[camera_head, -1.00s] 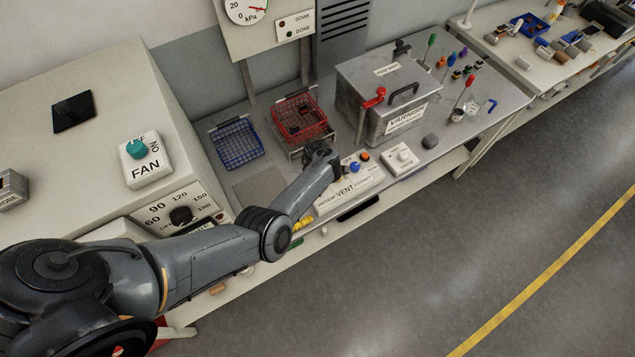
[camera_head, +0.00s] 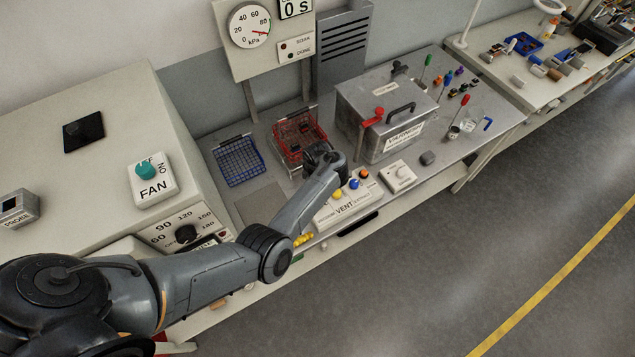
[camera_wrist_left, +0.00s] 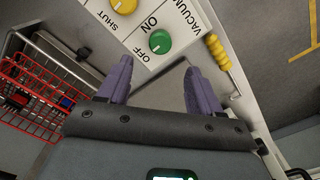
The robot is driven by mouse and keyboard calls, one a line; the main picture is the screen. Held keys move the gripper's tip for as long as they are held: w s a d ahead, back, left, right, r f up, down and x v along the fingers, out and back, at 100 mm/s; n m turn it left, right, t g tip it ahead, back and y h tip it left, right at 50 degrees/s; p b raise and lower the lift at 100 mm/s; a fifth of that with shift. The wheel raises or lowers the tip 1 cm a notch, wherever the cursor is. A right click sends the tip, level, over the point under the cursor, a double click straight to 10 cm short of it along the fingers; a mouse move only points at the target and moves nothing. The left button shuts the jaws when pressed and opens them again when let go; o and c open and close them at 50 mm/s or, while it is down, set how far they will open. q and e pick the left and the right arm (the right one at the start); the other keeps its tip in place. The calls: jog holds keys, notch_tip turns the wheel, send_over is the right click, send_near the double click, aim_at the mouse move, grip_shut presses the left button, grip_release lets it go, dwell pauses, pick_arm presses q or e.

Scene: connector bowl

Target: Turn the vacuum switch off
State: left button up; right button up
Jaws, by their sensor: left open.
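The vacuum switch is a round green knob (camera_wrist_left: 160,42) on a white panel (camera_wrist_left: 180,18), with OFF, ON and VACUUM printed around it. I cannot clearly tell which word its mark points to. My left gripper (camera_wrist_left: 158,65) is open, its two purple fingers on either side below the knob in the wrist view, apart from it with nothing between them. In the head view my left gripper (camera_head: 322,158) is above the back of the control panel (camera_head: 352,205); the green knob is hidden there by my arm. My right gripper is not in view.
A yellow knob (camera_wrist_left: 122,5) sits next to the green one. Blue (camera_head: 354,184) and orange (camera_head: 364,174) knobs are on the same panel. A red wire basket (camera_head: 298,138) is close behind the gripper, and a metal varnish tank (camera_head: 385,118) stands to the right.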

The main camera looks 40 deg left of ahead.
pick_arm(q)
jog(key=shift+r, duration=1.1)
jog(key=s+a+r+m+t+y+p, duration=0.1)
jog(key=s+r+m+t+p, duration=0.25)
jog(key=s+m, duration=0.65)
jog(key=s+d+r+m+h+p, duration=0.1)
jog(key=s+d+r+m, duration=1.2)
jog(key=s, duration=0.3)
jog(key=shift+r+m, duration=0.45)
jog(key=shift+m, duration=0.15)
jog(key=shift+s, duration=0.1)
